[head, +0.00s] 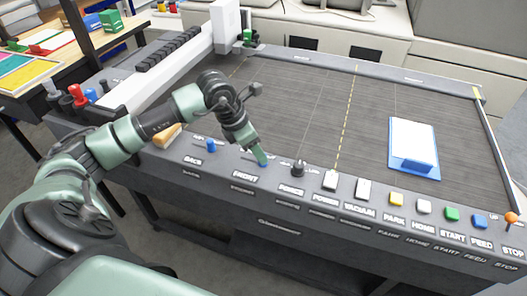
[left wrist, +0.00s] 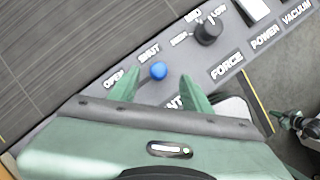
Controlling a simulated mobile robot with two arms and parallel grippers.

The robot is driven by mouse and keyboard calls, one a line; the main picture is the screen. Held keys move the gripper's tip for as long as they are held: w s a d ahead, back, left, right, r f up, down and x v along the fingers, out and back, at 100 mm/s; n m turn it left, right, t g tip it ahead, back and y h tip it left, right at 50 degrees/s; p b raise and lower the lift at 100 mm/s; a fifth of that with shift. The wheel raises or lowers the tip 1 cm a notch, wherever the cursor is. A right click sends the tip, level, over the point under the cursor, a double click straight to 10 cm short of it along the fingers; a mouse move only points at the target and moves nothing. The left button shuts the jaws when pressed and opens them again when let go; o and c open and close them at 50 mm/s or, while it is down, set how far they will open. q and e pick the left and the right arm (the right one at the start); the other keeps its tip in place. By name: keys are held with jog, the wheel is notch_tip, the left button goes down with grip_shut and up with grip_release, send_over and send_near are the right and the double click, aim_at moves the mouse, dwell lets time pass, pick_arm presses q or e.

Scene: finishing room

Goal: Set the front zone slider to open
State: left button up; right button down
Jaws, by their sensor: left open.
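The front zone slider has a round blue knob (left wrist: 158,70), seen in the left wrist view beside the printed words OPEN and SHUT. The knob sits at the SHUT end. My left gripper (left wrist: 160,92) is open, with one green finger on each side of the knob; I cannot tell whether either touches it. In the head view my left gripper (head: 257,152) is low over the panel above the FRONT label and largely hides the knob.
The back zone's blue knob (head: 211,146) stands to the left. A black force dial (head: 298,168) is close on the right, then a row of switches and coloured buttons (head: 424,207). A blue holder with white sheets (head: 413,146) lies on the dark bed.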

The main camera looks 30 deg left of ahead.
pick_arm(q)
jog(key=x, duration=0.3)
jog(key=shift+w+r+p, duration=0.1)
jog(key=shift+w+p, duration=0.1)
jog(key=shift+p, duration=0.1)
jog(key=shift+x, duration=0.75)
jog(key=c, duration=1)
grip_shut()
pick_arm(e)
jog(key=shift+w+r, duration=0.3)
jog(key=shift+r, duration=0.25)
pick_arm(q)
jog(key=shift+a, duration=0.1)
pick_arm(e)
jog(key=shift+w+a, duration=0.15)
jog(key=shift+w, duration=0.1)
